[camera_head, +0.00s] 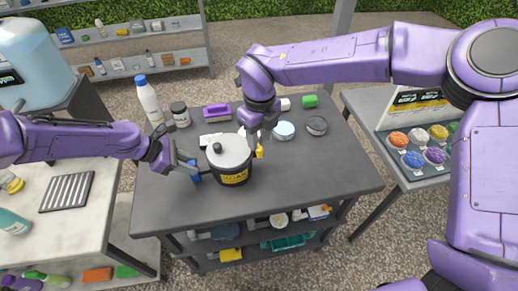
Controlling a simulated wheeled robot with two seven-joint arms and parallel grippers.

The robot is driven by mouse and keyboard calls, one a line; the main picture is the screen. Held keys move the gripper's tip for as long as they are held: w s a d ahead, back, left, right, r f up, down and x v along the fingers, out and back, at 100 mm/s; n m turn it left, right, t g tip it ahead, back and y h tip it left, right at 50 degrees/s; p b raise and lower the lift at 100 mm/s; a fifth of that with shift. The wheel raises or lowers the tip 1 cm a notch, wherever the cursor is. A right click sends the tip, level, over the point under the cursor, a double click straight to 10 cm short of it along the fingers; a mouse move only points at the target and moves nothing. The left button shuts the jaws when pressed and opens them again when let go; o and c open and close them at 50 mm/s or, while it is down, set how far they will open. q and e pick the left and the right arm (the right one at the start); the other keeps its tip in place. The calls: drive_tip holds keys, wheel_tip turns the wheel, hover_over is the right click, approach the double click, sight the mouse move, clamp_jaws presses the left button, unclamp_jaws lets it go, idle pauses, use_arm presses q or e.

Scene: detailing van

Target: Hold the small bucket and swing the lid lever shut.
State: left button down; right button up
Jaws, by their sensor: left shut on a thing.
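The small bucket (233,178) is black with a yellow label and stands upright on the dark grey table. Its pale grey lid (232,150) lies on top, with a dark knob towards the left. I cannot make out the lid lever clearly; it may be hidden by my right gripper. My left gripper (190,166) is shut on the bucket's left side. My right gripper (252,137) points down at the lid's back right edge. Its fingers are too small and overlapped to tell whether they are open or touching.
A white bottle with a blue cap (150,103), a dark jar (180,114) and a purple brush (217,111) stand behind the bucket. Round tins (284,131) and a green roll (310,101) lie to the right. The table's front right (320,180) is clear.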

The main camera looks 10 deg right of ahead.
sight(259, 149)
drive_tip(key=shift+f, duration=1.85)
clamp_jaws()
